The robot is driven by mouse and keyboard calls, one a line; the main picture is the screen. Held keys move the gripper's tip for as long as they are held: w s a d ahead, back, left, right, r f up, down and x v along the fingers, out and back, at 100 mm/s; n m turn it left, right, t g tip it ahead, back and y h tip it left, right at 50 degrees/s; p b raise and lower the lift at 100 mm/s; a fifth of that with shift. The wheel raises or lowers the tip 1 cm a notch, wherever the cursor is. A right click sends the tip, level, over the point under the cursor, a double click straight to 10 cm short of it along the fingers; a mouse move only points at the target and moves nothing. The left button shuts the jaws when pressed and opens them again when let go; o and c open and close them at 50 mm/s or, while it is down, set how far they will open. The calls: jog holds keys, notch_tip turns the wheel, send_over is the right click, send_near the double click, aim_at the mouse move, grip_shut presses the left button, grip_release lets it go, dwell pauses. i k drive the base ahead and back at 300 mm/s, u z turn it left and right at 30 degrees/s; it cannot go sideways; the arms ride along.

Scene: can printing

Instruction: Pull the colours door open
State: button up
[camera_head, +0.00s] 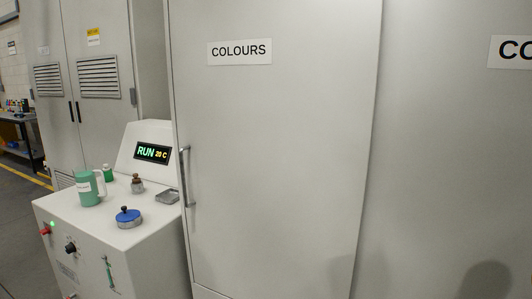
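The colours door (285,160) is a tall, flat, light grey panel with a white COLOURS label (240,51) near its top. It appears shut, flush with the cabinet front. A vertical metal bar handle (186,177) is on its left edge, at about the height of the console top beside it. My gripper is not in view, and nothing touches the handle.
A white console (104,210) stands close left of the door, its display reading RUN. On it are a green jug (88,190), a blue-based item (128,218), a small brown bottle (137,184) and a grey tray (168,196). Another grey panel (450,170) is right.

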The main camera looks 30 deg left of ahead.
aim_at(275, 100)
jog(key=z, duration=0.4)
jog(key=k, duration=0.55)
jog(key=u, duration=1.25)
jog(key=i, duration=0.5)
jog(key=z, duration=0.05)
